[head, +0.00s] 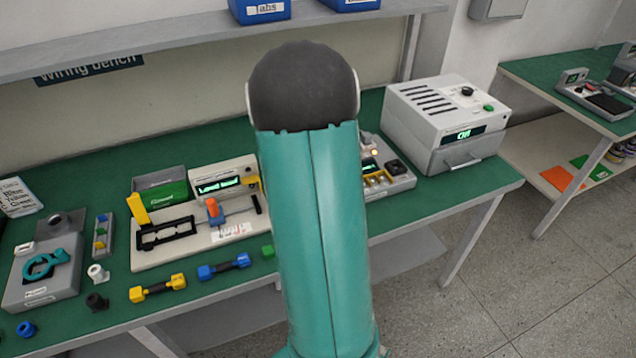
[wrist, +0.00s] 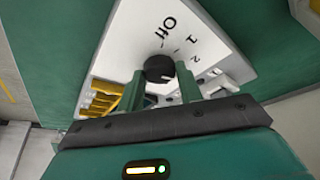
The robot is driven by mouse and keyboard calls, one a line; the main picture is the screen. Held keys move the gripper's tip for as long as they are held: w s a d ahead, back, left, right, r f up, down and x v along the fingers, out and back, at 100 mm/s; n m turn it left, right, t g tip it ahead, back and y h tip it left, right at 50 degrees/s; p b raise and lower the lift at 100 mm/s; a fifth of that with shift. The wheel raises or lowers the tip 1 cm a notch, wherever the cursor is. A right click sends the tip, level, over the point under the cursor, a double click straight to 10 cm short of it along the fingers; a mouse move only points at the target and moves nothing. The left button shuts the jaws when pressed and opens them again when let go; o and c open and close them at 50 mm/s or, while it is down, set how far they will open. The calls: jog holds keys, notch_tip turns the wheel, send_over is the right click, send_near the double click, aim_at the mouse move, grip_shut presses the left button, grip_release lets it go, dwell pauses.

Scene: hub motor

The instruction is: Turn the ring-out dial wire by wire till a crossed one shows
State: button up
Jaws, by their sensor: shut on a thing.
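The black ring-out dial (wrist: 158,67) sits on a white panel (wrist: 143,22) in the wrist view. The printed marks Off, 1 and 2 run around it; a small white mark shows on its near right edge, but I cannot tell which position it gives. My gripper (wrist: 161,82) is shut on the dial, one green finger on each side. In the head view my arm hides the gripper and part of the tester box (head: 401,181). That box has a lit amber lamp (head: 375,152), a partly hidden green display (head: 370,167) and yellow wire-like parts (head: 378,182).
Left of my arm stand a fixture with a green display (head: 222,184), a grey block with a teal part (head: 40,266), and yellow (head: 157,288) and blue (head: 223,266) connectors. A white machine (head: 447,122) stands right of the tester. Bare green bench shows at the right.

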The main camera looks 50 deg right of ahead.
jog(key=shift+w+m+g, duration=0.1)
jog(key=shift+m+g, duration=0.2)
jog(key=shift+m, duration=0.7)
jog(key=o, duration=1)
jog(key=shift+r, duration=0.1)
jog(key=v, duration=1.3)
jog(key=shift+w+a+r, duration=0.1)
jog(key=shift+a+r, duration=0.1)
jog(key=shift+r, duration=0.1)
dwell(0.5)
